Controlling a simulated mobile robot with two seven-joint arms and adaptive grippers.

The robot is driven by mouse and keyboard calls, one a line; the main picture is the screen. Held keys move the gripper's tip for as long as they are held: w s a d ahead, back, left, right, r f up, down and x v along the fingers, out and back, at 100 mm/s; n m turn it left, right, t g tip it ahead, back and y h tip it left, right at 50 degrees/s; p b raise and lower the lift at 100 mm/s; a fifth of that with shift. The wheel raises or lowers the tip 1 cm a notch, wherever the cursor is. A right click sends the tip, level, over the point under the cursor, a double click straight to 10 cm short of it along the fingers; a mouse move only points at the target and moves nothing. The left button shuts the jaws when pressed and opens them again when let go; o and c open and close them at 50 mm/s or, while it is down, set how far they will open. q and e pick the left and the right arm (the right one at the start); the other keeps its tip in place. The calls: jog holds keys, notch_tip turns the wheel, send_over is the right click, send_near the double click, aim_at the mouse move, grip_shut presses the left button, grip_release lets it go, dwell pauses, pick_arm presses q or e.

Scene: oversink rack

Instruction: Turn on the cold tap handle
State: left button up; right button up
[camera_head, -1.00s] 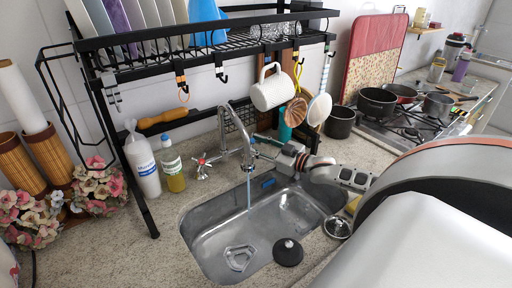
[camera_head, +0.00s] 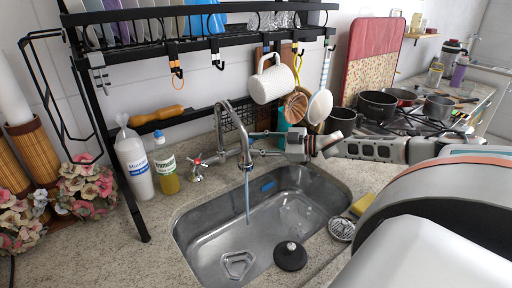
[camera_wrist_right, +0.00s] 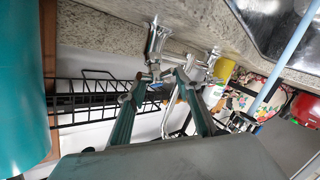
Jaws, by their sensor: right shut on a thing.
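The chrome tap (camera_head: 238,130) arches over the sink, and a stream of water (camera_head: 248,200) runs from its spout. The handle with a red mark (camera_head: 197,167) is left of the spout. The cold tap handle (camera_wrist_right: 154,70) is on the other side; in the head view it is mostly hidden by the spout and my gripper. My right gripper (camera_head: 262,143) reaches in from the right behind the spout. In the wrist view its two teal fingers (camera_wrist_right: 162,82) are closed in around the cold handle. My left gripper is not in view.
The metal sink (camera_head: 215,250) holds a black stopper (camera_head: 290,256). The black rack (camera_head: 200,45) stands overhead, with a white mug (camera_head: 272,84) and utensils hanging near my right gripper. Bottles (camera_head: 135,165) stand left of the tap. Pots (camera_head: 376,104) sit on the stove at right.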

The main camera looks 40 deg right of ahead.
jog(key=shift+s+a+f, duration=0.1)
jog(key=shift+f, duration=0.1)
jog(key=o, duration=1.1)
jog(key=shift+r, duration=0.1)
jog(key=shift+v, duration=2.5)
jog(key=v, duration=0.6)
jog(key=shift+s+d, duration=0.3)
